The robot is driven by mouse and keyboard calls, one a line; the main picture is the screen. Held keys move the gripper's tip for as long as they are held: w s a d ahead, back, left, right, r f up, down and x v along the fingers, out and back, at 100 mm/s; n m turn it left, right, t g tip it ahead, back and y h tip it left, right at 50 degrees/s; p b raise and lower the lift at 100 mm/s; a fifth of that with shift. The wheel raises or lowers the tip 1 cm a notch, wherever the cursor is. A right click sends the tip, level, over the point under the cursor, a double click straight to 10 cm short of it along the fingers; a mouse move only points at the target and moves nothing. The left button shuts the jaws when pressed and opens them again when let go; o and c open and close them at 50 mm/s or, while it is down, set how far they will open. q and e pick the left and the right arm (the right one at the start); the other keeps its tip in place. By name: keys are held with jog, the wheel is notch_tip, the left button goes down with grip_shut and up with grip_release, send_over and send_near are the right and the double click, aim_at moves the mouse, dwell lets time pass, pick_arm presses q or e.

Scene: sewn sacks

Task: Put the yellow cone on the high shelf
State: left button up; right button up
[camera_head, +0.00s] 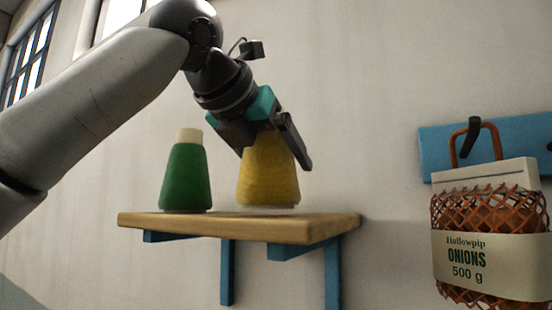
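The yellow cone (268,178) is upright at the middle of the wooden high shelf (300,228). Its base is at or just above the board; I cannot tell if it touches. My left gripper (268,150) reaches down from above, with its dark fingers on either side of the cone's upper part. The cone's tip is hidden by the gripper. I cannot tell whether the fingers press on the cone or stand clear of it. My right gripper is not in view.
A green cone (185,180) with a cream tip stands on the shelf to the left of the yellow one. The shelf's right end is bare. A net sack of onions (490,260) hangs at the right by a blue board (435,152) with a dark peg.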

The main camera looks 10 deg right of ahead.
pick_arm(q)
jog(key=shift+f, duration=0.45)
jog(key=o, duration=1.3)
jog(key=b+v, duration=0.2)
jog(key=v, duration=1.3)
jog(key=shift+s+a+r, duration=0.1)
jog(key=shift+s, duration=0.05)
